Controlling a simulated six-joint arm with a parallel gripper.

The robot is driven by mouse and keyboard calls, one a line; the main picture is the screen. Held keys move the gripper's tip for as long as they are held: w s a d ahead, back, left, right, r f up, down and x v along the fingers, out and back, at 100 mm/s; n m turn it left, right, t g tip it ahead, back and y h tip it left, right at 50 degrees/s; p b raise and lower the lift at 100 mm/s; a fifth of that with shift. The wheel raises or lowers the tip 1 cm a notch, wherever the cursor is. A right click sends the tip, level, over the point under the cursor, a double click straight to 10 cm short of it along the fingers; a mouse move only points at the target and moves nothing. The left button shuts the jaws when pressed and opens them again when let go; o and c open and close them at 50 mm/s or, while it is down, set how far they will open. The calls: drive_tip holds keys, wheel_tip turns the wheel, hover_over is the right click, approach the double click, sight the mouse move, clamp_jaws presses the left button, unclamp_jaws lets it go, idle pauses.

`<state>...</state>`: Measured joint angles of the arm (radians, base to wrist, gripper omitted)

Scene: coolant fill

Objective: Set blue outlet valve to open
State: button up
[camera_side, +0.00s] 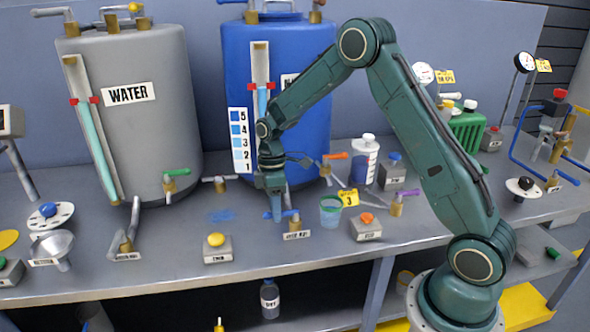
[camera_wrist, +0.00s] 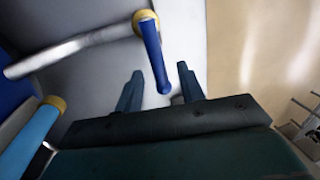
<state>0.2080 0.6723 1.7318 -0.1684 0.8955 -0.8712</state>
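The blue outlet valve has a blue lever (camera_side: 267,215) on a brass body (camera_side: 293,222) at the bench front, below the blue tank. In the wrist view the blue lever (camera_wrist: 152,55) hangs from a yellow hub (camera_wrist: 147,17), and its tip reaches toward the gap between my fingers. My gripper (camera_side: 277,207) points down at this valve in the side view and partly covers the lever. In the wrist view my gripper (camera_wrist: 160,85) is open, with a finger on each side of the lever's tip. I cannot tell whether either finger touches it.
A cup (camera_side: 330,212) and an orange-button box (camera_side: 367,228) stand right of the valve. A yellow-button box (camera_side: 217,250) stands to the left. The blue tank (camera_side: 315,110) rises behind, with an orange-handled valve (camera_side: 327,166) low on it. Purple-handled valve (camera_side: 398,202) is farther right.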

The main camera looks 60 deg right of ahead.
clamp_jaws()
drive_tip(key=s+n+h, duration=0.3)
drive_tip(key=s+n, duration=0.4)
drive_tip(key=n, duration=1.1)
drive_tip(key=shift+s+a, duration=0.25)
drive_tip(key=shift+a, duration=0.1)
idle(0.6)
unclamp_jaws()
